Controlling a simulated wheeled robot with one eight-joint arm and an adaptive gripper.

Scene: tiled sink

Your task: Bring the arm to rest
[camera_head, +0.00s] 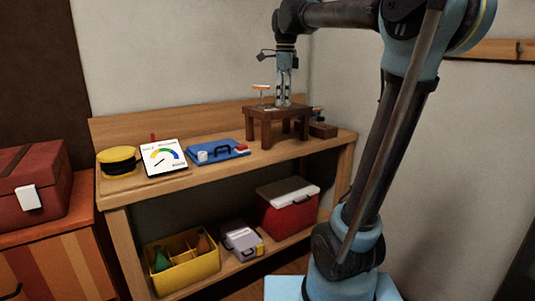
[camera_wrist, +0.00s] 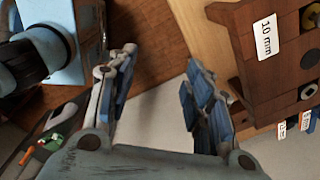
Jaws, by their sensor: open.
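My arm reaches over from the right in the head view and hangs down with my gripper (camera_head: 283,102) over a small dark brown wooden stand (camera_head: 277,113) on the workbench. Whether the fingertips touch the stand cannot be told. In the wrist view my gripper (camera_wrist: 155,85) is open, its two blue-padded fingers apart with nothing between them. The stand's dark wood with a "10 mm" label (camera_wrist: 265,37) shows at the right of the wrist view, beside the fingers. A small thing with an orange top (camera_head: 261,87) stands upright on the stand, left of my gripper.
The workbench (camera_head: 215,172) bears a yellow-and-black round thing (camera_head: 118,160), a gauge card (camera_head: 163,157) and a blue case (camera_head: 218,152). A yellow bin (camera_head: 185,270) and a red cooler (camera_head: 288,210) stand on the lower shelf. A wall rises behind.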

